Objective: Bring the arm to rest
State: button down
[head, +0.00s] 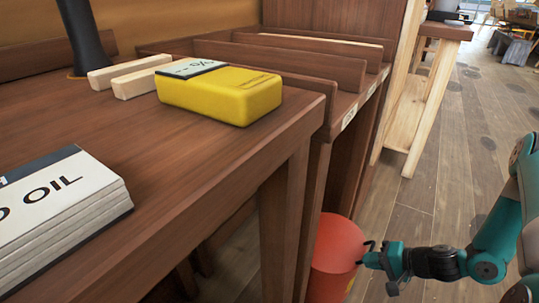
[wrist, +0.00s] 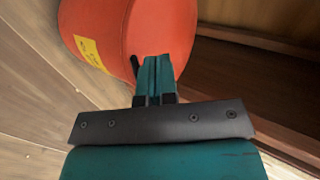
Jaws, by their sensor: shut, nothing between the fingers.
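My arm reaches in from the right edge of the head view, low beside the table. My gripper (head: 366,260) is shut and empty. It points left at a red bucket (head: 334,248) on the floor by the table legs. In the wrist view the teal fingers (wrist: 154,72) are together, in front of the red bucket (wrist: 150,28), which has a yellow label. I cannot tell whether the fingertips touch the bucket.
The brown wooden table (head: 200,190) holds a yellow block-shaped item (head: 225,95), pale wooden bars (head: 135,82) and a white stack lettered "OIL" (head: 60,215). A wooden rack (head: 350,95) adjoins it. Open plank floor (head: 450,150) lies to the right.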

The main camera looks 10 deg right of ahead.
jog(key=s+a+r+n+g+h, duration=0.1)
jog(key=a+r+n+g+h, duration=0.15)
jog(key=r, duration=0.75)
jog(key=s+a+r+n+g+h, duration=0.1)
jog(key=s+a+r+n+h, duration=0.2)
jog(key=r, duration=0.7)
jog(key=a+r+n+g+h, duration=0.2)
jog(key=r+n+h, duration=0.15)
jog(key=r, duration=0.55)
jog(key=s+a+r+n+g+y+p, duration=0.25)
jog(key=s+a+r+n+y, duration=0.35)
jog(key=s+a+r, duration=0.65)
notch_tip(320, 180, up, 33)
jog(key=w+a+n+p, duration=0.1)
jog(key=p, duration=3.3)
jog(key=shift+w+a+f+h, duration=0.15)
jog(key=shift+w+a+h, duration=0.15)
jog(key=shift+h, duration=0.1)
